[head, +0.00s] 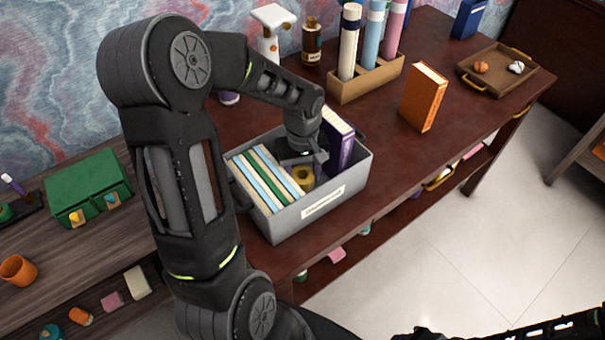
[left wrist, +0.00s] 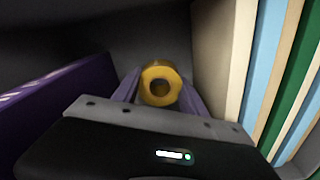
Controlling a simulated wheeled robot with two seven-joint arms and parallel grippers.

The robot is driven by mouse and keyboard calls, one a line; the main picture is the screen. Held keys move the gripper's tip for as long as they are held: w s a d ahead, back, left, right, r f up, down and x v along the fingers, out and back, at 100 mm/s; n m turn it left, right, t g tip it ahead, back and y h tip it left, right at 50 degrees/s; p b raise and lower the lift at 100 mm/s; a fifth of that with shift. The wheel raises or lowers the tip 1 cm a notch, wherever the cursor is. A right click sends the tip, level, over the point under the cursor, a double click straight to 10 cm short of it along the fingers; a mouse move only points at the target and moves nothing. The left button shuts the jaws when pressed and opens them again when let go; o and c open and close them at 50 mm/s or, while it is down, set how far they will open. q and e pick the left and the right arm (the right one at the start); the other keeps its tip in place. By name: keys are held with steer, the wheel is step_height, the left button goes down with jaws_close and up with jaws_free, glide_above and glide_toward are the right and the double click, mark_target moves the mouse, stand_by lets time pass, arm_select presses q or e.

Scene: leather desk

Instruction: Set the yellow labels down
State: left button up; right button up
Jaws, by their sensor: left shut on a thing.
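The yellow labels are a yellow roll with a hole in its middle (head: 303,177), inside the grey bin (head: 322,206). My left gripper (head: 304,157) reaches down into the bin above the roll. In the left wrist view the roll (left wrist: 160,84) sits between the two purple-grey fingers of my left gripper (left wrist: 160,95), which are shut on it. Whether the roll touches the bin's floor cannot be told. The right gripper cannot be made out; only a dark part of my body shows at the lower right.
In the bin, several upright folders (head: 262,178) stand left of the roll and a purple book (head: 338,140) stands right of it. On the desk are an orange box (head: 424,97), a holder with tubes (head: 366,78) and a tray (head: 499,70). Desk in front of the orange box is clear.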

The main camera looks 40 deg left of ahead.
arm_select(q)
steer(key=shift+f, duration=0.15)
steer(key=o, duration=1.1)
step_height(320, 180, up, 12)
steer(key=shift+r+b, duration=0.2)
steer(key=shift+b, duration=0.1)
